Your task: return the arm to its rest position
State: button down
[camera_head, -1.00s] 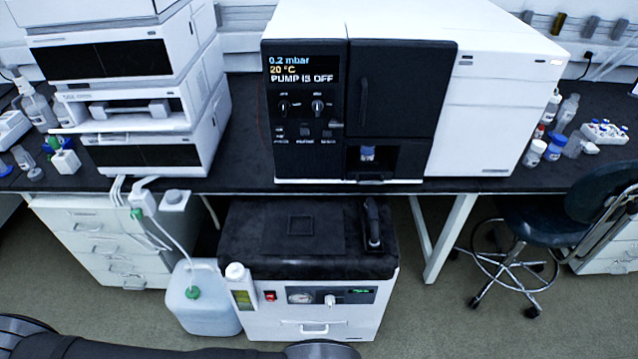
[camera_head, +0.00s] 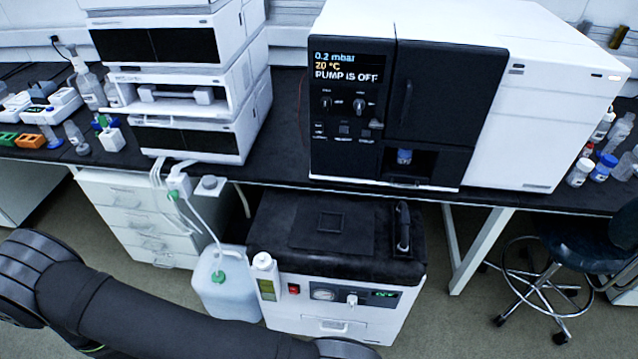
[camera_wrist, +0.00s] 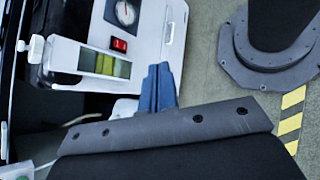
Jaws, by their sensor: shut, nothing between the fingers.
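My gripper (camera_wrist: 158,75) shows in the wrist view as two blue fingers pressed together, shut and empty. It is in front of the lower white pump unit, near its corner, and apart from any object as far as I can tell. In the head view my dark arm runs across the lower left, but the gripper itself is out of sight there.
The white pump unit (camera_head: 335,310) stands on the floor, with a translucent jug (camera_head: 222,291) beside it. A striped yellow-black floor marking (camera_wrist: 290,120) lies at the right of the wrist view. A wheeled stool (camera_head: 565,250) stands at the right.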

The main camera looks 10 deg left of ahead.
jog(key=w+r+m+g+y, duration=0.1)
jog(key=w+r+m+g, duration=0.3)
jog(key=m, duration=0.7)
jog(key=w+g, duration=0.2)
jog(key=w, duration=0.1)
jog(key=shift+a+r+m+y, duration=0.15)
jog(key=shift+a+m+y, duration=0.2)
jog(key=shift+m+y, duration=0.05)
jog(key=w+d+f+n+g+y, duration=0.1)
jog(key=w+d+f+n+y, duration=0.35)
jog(key=d+f+y, duration=0.5)
jog(key=w+d+r+n+t+y, duration=0.1)
jog(key=w+d+n+t, duration=0.1)
jog(key=d+n+t, duration=0.2)
jog(key=d+t, duration=0.1)
jog(key=d, duration=0.2)
jog(key=shift+w+t+y, duration=0.3)
jog(key=shift+w+y, duration=0.05)
jog(key=shift+w, duration=0.05)
jog(key=shift+r, duration=0.1)
